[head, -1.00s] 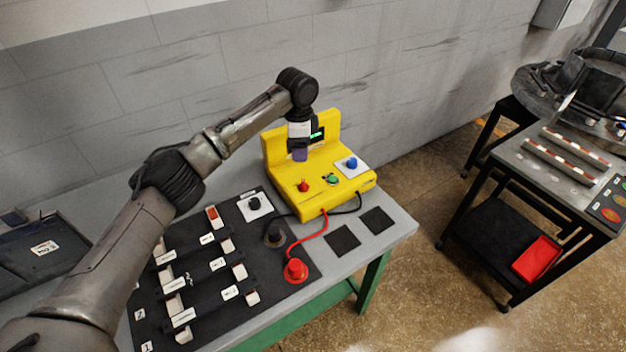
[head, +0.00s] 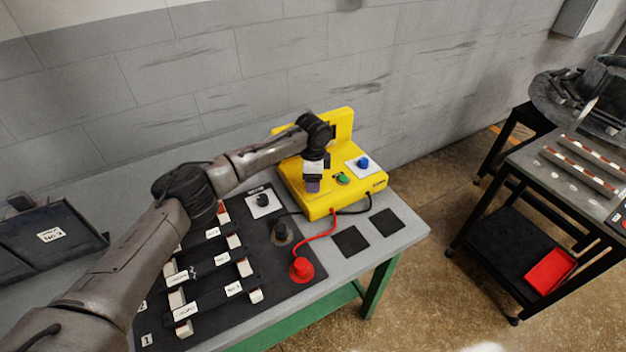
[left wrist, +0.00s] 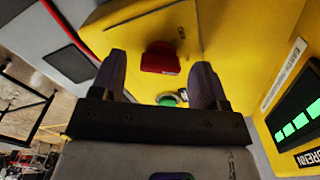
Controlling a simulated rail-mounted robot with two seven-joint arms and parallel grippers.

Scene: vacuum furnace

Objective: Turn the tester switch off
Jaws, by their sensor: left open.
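The yellow tester (head: 325,205) stands on the grey table. It carries a green button (head: 343,179) and a blue knob (head: 363,162) on a white plate. My left gripper (head: 313,185) points down over the tester's front left and hides its red knob in the head view. In the left wrist view, the open fingers (left wrist: 160,64) have the red knob (left wrist: 160,58) in the gap between them, and the green button (left wrist: 168,99) appears lower. I cannot tell whether the fingers touch the red knob. Which control is the switch is unclear. My right gripper is out of view.
A lit green display (left wrist: 298,123) is on the tester's upright part. A red lead runs from the tester to a red plug (head: 302,270) on the black board; a black lead reaches a black plug (head: 281,233). The wall is close behind. A cart (head: 565,185) stands at right.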

